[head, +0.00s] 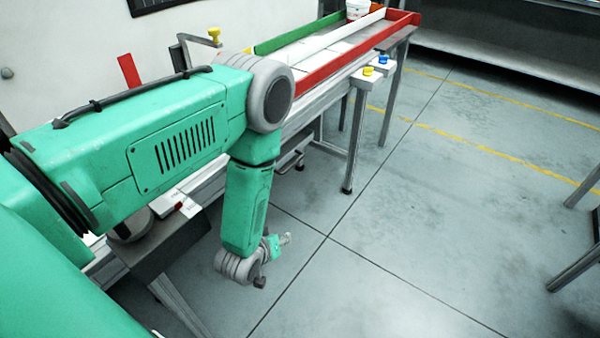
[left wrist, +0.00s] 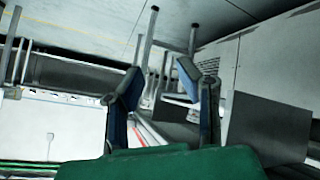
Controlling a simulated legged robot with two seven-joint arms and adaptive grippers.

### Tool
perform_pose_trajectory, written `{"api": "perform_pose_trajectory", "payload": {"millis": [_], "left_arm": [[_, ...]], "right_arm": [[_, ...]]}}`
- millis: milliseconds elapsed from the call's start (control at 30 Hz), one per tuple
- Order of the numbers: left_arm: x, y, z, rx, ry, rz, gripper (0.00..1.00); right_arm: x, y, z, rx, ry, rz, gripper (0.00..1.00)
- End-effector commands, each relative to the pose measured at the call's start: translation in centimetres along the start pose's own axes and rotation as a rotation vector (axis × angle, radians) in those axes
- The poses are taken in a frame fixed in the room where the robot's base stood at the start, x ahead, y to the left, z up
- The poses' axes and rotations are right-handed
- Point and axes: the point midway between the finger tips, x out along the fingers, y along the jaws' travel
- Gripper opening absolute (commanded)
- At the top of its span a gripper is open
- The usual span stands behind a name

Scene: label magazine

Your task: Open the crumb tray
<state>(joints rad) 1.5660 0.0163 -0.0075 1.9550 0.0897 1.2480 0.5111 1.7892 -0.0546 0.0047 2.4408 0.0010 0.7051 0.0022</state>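My left gripper (head: 280,242) hangs at the end of the green left arm, low in front of the bench and over open floor in the head view. It is small there. In the left wrist view its two dark fingers (left wrist: 160,82) stand wide apart with nothing between them. I cannot pick out the crumb tray for sure. A grey bracket-like part (head: 291,161) shows under the bench edge, partly behind my arm. A dark grey box-like panel (head: 165,245) sits lower left, partly hidden by the arm. My right gripper is not in view.
The long bench carries a red rail (head: 345,66), a green rail (head: 300,34) and a white tub (head: 357,9) at its far end. Blue (head: 382,59) and yellow (head: 367,71) knobs stick out at its side. Bench legs (head: 355,140) stand nearby.

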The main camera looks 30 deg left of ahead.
Motion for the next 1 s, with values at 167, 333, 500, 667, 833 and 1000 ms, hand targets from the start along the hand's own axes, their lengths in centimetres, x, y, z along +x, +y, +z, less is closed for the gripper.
{"api": "perform_pose_trajectory", "payload": {"millis": [167, 333, 500, 667, 833, 1000], "left_arm": [[7.5, -1.0, -3.2, -0.247, 0.331, 0.150, 0.31], [10.9, -2.1, -7.0, -0.470, 0.642, 0.384, 0.31], [10.9, -2.4, -9.0, -0.556, 0.770, 0.520, 0.31], [11.3, -1.9, -10.2, -0.565, 0.786, 0.540, 0.31], [13.3, -1.3, -12.5, -0.564, 0.785, 0.539, 0.31], [15.6, -0.5, -15.3, -0.564, 0.784, 0.538, 0.31]], "right_arm": [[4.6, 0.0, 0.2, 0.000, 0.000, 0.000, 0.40], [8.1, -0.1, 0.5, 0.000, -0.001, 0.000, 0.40], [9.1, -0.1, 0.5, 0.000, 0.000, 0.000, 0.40], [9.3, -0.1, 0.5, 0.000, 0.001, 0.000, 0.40], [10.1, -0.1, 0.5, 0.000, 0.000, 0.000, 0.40], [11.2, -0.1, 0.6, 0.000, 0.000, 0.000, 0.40]]}}
